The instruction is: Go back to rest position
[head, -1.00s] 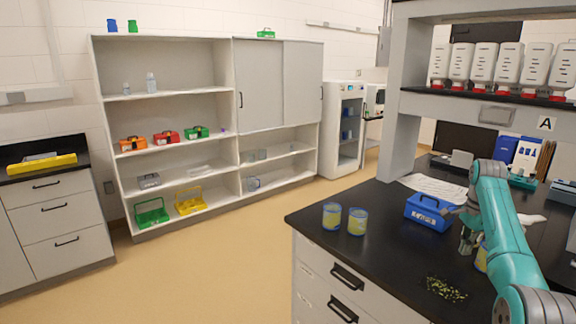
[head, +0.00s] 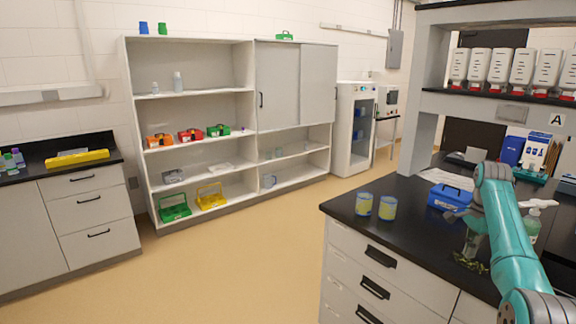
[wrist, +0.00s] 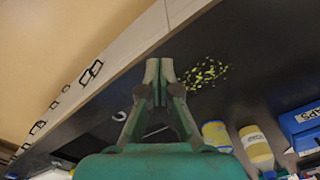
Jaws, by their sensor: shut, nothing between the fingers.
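My gripper (head: 472,243) hangs at the end of my teal arm, over the black bench top (head: 345,203) in the head view. In the wrist view my gripper (wrist: 160,68) has its fingers together, with nothing between them. Yellow-green bits (wrist: 207,73) lie scattered on the bench beside the fingertips in that view. They also show below the gripper in the head view (head: 470,263). I cannot tell the exact height of the gripper above the bench.
Two yellow-filled jars (head: 364,204) and a blue box (head: 450,198) stand on the bench, left of my arm. A pump bottle (head: 533,222) stands behind the arm. A shelf with dispensers (head: 500,68) is above. Open floor (head: 240,265) lies to the left.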

